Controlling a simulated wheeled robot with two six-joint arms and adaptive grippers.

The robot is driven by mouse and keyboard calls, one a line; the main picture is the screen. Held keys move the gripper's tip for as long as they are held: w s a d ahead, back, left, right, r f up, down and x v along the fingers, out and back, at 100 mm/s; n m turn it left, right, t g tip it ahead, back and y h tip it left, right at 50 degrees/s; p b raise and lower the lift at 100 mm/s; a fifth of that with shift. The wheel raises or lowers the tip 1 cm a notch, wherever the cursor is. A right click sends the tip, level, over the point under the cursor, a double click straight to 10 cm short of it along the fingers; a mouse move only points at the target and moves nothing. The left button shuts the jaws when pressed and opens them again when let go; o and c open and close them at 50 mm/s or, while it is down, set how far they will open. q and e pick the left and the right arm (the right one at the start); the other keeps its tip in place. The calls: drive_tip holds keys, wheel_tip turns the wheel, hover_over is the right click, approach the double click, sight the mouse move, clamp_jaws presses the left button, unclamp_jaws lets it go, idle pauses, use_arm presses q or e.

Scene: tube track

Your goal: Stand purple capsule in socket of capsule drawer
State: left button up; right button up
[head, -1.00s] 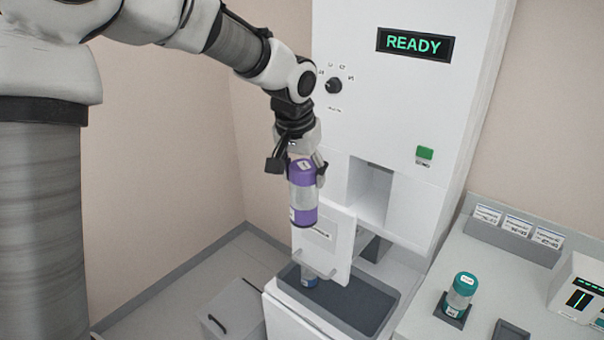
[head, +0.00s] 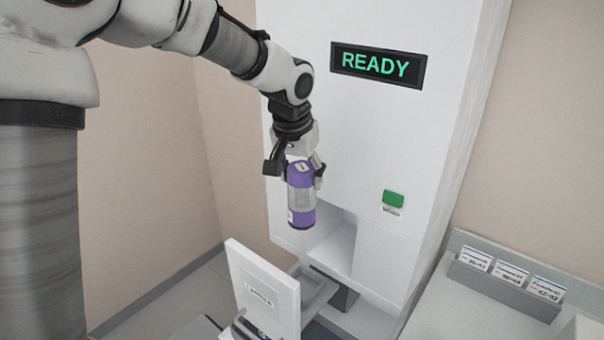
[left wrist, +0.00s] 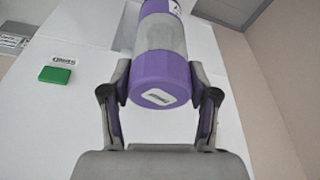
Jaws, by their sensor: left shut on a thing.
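The left wrist view shows one purple end of the capsule (left wrist: 160,82) between the two fingers. The capsule drawer (head: 262,295) shows its white labelled front panel, standing out from the machine, below and to the left of the capsule. The drawer's socket cannot be made out. My right gripper is not in view.
The tall white machine (head: 375,150) has a READY display (head: 377,65), a green button (head: 393,198) and an open recess (head: 335,245) behind the capsule. A grey card rack (head: 505,280) stands on the counter at right. There is free air around the capsule.

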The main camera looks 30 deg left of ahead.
sight(300, 216)
use_arm(q)
drive_tip(key=b+x, duration=0.1)
drive_tip(key=x, duration=0.4)
drive_tip(key=shift+w+d+f, duration=0.1)
drive_tip(key=shift+w+d, duration=0.1)
drive_tip(key=f+b, duration=0.1)
drive_tip(key=s+f+b, duration=0.1)
drive_tip(key=f, duration=0.1)
drive_tip(key=s+f+b, duration=0.1)
drive_tip(key=f, duration=0.1)
drive_tip(key=shift+s+b, duration=0.2)
drive_tip(key=shift+b, duration=0.2)
drive_tip(key=b+x, duration=0.2)
drive_tip(key=x, duration=0.2)
drive_tip(key=shift+f, duration=0.4)
wheel_tip(300, 216, down, 5)
drive_tip(key=b, duration=0.4)
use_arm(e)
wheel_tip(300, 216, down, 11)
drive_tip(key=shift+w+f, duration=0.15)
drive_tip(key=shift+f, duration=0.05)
use_arm(q)
drive_tip(key=shift+s+d, duration=0.1)
drive_tip(key=shift+s, duration=0.05)
